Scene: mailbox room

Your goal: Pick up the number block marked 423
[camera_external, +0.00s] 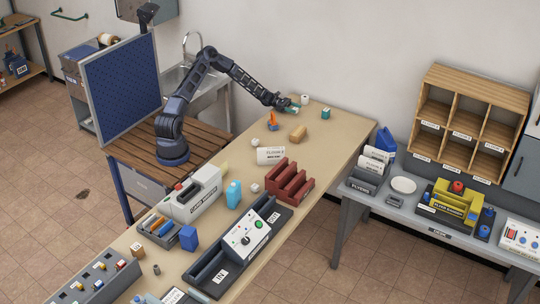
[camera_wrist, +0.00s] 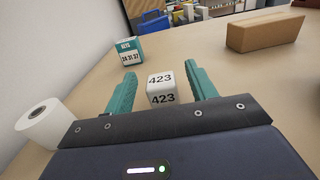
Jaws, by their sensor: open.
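The number block marked 423 (camera_wrist: 160,85) is a small white cube with 423 in black on its top and front faces. In the wrist view it sits on the beige table, between the two teal fingers of my gripper (camera_wrist: 162,92). The fingers are open, with a visible gap on each side of the block. Its lower part is hidden by the gripper body. In the external view my gripper (camera_external: 290,106) is low over the far end of the table, and I cannot make out the block there.
A teal block marked with numbers (camera_wrist: 126,51) stands beyond my left finger. A brown box (camera_wrist: 264,30) lies at the right, and a white roll (camera_wrist: 45,122) lies left of my gripper. The table's far end (camera_external: 350,128) has free room. A wall runs close behind.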

